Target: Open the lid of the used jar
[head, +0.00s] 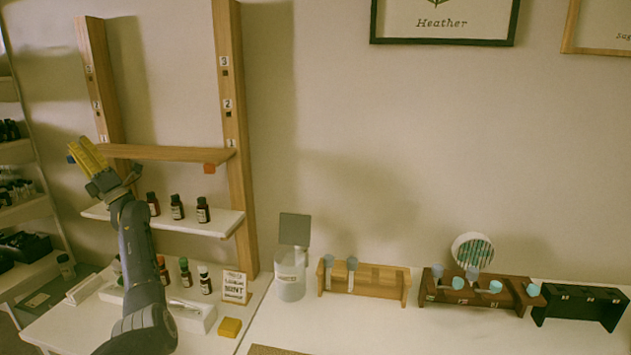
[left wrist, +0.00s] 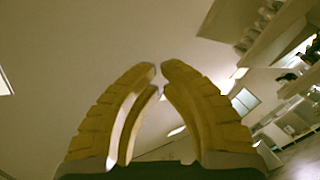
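A clear glass jar (head: 291,287) with a small label stands on the white table, just left of the wooden racks. The label is too small to read. Its grey square lid (head: 295,229) stands raised, nearly upright above the jar's back edge, so the jar looks open. My left gripper (head: 78,148) is raised at the far left, in front of the wooden shelf frame, well away from the jar. In the left wrist view its yellow fingers (left wrist: 160,75) nearly meet at the tips with nothing between them. My right gripper is not in view.
A wooden shelf (head: 170,153) and a white shelf (head: 215,222) with dark bottles stand behind my left arm. A light rack (head: 363,281), a dark rack (head: 480,288) and a black rack (head: 580,301) stand right of the jar. A yellow block (head: 230,327) lies in front.

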